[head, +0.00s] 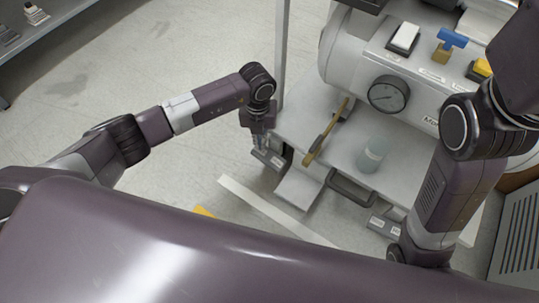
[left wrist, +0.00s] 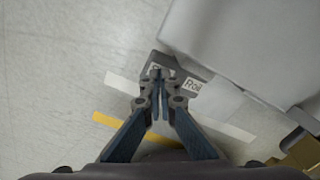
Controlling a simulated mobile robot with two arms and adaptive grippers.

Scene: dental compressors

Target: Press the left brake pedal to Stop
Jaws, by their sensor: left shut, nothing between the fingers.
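The left brake pedal (head: 274,161) is a dark flat pedal with pale labels, low at the cart's left front corner. In the left wrist view the pedal (left wrist: 180,80) lies right by the fingertips; one label reads like "Roll" and the other, starting with "S", is partly covered. My left gripper (head: 262,143) points down over the pedal's label end. In the left wrist view the left gripper (left wrist: 158,76) is shut and empty, its tips overlapping the "S" label; I cannot tell whether they touch. My right arm comes in from the right; its gripper is hidden.
A second labelled pedal (head: 384,226) sits at the cart's right front. A metal post rises behind my left gripper. Floor to the left is clear.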

